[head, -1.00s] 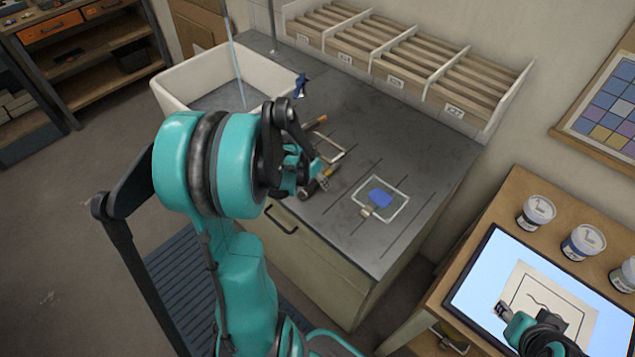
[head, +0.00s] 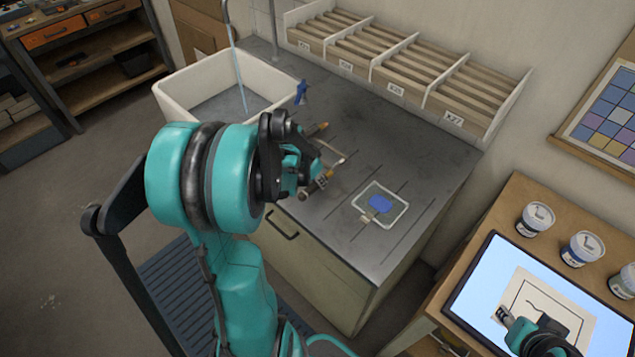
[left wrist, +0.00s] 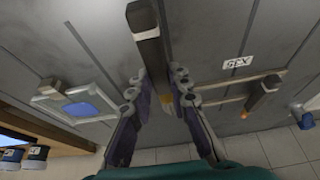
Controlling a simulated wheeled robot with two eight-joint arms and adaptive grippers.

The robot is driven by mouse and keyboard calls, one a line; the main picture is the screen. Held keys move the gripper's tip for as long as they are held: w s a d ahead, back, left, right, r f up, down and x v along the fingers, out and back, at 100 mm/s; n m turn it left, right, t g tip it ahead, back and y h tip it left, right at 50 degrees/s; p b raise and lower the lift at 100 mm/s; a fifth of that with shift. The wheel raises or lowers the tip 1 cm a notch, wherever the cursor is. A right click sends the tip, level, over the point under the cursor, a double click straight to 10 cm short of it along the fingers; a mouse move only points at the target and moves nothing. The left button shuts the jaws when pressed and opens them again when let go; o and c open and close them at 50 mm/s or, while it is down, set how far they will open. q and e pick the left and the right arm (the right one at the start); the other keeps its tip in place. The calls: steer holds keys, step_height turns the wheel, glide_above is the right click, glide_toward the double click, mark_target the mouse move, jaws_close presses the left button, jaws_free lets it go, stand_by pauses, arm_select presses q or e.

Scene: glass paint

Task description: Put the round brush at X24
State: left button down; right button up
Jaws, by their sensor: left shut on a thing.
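My left gripper (left wrist: 166,104) is shut on a dark-handled brush (left wrist: 151,45), just above the grey worktop (left wrist: 218,25). Its far end has a pale band, and a yellowish part shows between the fingers. The head view shows my left gripper (head: 308,176) over the counter's front edge, partly hiding what it holds. I cannot tell its tip shape. A slotted rack (head: 415,70) with label tags stands along the wall; most tags are too small to read, and the rightmost (head: 453,119) looks like X27. My right gripper (head: 508,318) is over the lit panel; its jaws are unclear.
A glass palette with blue paint (head: 368,192) lies on the counter right of the left gripper. Another brush (left wrist: 262,94) lies across a pale rest. A white sink (head: 180,98) is at the left. Jars (head: 538,218) stand behind the lit panel. The counter before the rack is clear.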

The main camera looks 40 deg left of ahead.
arm_select(q)
step_height(320, 180, up, 3)
steer(key=shift+s+f+p, duration=0.1)
steer(key=shift+f+p, duration=0.05)
steer(key=shift+p, duration=0.25)
steer(key=s+d+r+p, duration=0.3)
steer(key=s+d+r, duration=0.3)
steer(key=s, duration=0.4)
steer(key=shift+p, duration=0.3)
